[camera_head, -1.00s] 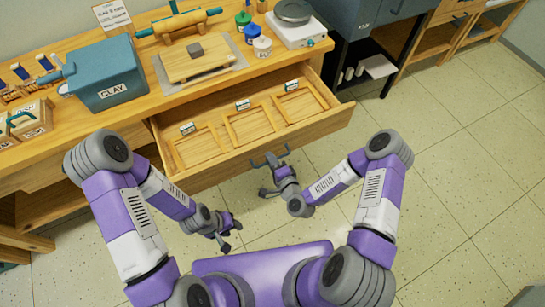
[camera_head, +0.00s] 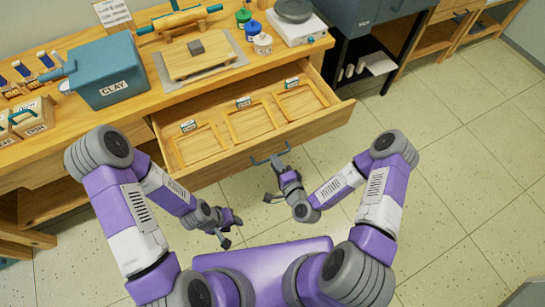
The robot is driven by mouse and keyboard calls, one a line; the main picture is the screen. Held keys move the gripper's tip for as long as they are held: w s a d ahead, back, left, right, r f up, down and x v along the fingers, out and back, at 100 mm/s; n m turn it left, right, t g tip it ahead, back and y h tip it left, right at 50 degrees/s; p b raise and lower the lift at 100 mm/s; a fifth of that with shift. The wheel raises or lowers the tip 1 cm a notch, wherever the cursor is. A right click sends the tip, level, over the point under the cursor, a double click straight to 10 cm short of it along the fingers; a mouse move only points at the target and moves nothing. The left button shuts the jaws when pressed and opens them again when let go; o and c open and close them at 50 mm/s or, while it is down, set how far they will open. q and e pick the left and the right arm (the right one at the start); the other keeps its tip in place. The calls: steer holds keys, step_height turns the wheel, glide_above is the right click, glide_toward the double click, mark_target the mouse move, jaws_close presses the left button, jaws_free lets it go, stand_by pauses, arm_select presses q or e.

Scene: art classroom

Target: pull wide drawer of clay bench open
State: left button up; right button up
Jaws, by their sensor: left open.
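The wide drawer (camera_head: 240,152) of the clay bench (camera_head: 100,128) stands pulled out, with its inside and three framed compartments showing. Its blue-grey handle (camera_head: 270,157) sits at the middle of the drawer front. My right gripper (camera_head: 275,184) is just in front of the handle, its fingers spread and empty; a small gap seems to separate it from the handle. My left gripper (camera_head: 232,232) is open and empty, lower and to the left, away from the drawer front.
On the bench top are a blue clay box (camera_head: 107,72), a board with a grey block (camera_head: 195,55), a rolling pin (camera_head: 178,20), paint jars and a scale (camera_head: 293,22). A dark cabinet (camera_head: 365,40) stands to the right. The tiled floor (camera_head: 460,170) at right is clear.

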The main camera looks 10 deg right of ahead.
steer(key=v, duration=0.4)
steer(key=shift+s+p, duration=0.1)
steer(key=shift+p, duration=0.2)
steer(key=s+f+n+g+p, duration=0.3)
steer(key=s+f+n+g, duration=0.1)
steer(key=s+n+g, duration=0.7)
steer(key=shift+s+f+n+g+h, duration=0.35)
steer(key=shift+s+g, duration=0.35)
steer(key=shift+g, duration=0.9)
steer(key=shift+d, duration=0.1)
stand_by(4.5)
